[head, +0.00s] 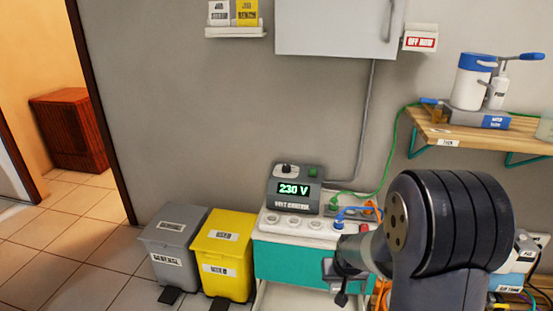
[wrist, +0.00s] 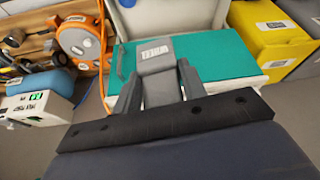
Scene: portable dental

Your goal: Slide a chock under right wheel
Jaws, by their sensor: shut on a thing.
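A grey chock (wrist: 157,72) with a white label sits between the two fingers of my gripper (wrist: 157,88) in the wrist view. The fingers are shut on its sides. In the head view my gripper (head: 341,284) is in front of the teal-fronted cart (head: 287,262), near its right part, and my arm hides much of that side. The teal panel (wrist: 213,62) lies beyond the chock in the wrist view. I cannot make out the right wheel in either view. I cannot tell whether the chock touches anything besides the fingers.
A yellow bin (head: 224,255) and a grey bin (head: 175,245) stand left of the cart. A voltage unit (head: 295,189) reading 230 V stands on the cart. An orange reel (wrist: 80,40) and a white device (wrist: 38,108) are at left in the wrist view. Tiled floor (head: 70,240) is clear at left.

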